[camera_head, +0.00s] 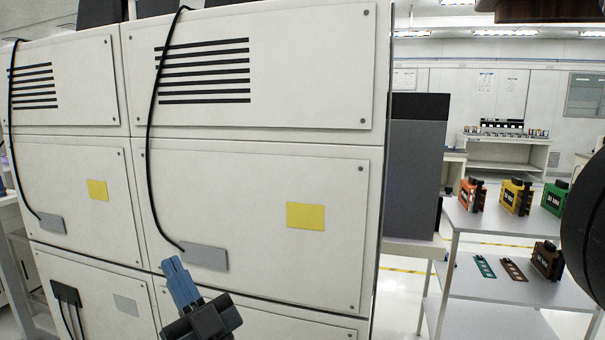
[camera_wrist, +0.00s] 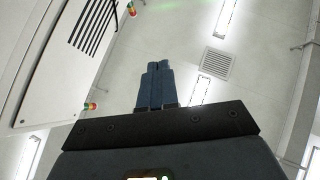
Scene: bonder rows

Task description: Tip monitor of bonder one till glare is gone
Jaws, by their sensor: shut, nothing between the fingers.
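My gripper (camera_head: 177,268) is low in the head view, in front of the back panels of tall white machines. Its blue fingers are shut together and hold nothing. In the wrist view my gripper (camera_wrist: 158,66) points up toward the ceiling, with the fingers side by side. Dark box shapes (camera_head: 101,11) stand on top of the machines at the upper left; they are cut off by the frame, and I cannot tell if they are monitors. No screen face or glare shows. I cannot tell which machine is bonder one.
A white machine back (camera_head: 262,170) with vents, a yellow label and a black cable (camera_head: 150,130) fills the left and middle. A grey shelf table (camera_head: 490,222) at the right carries several coloured boxes. A dark grey cabinet (camera_head: 416,165) stands between. Some floor shows beyond the table.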

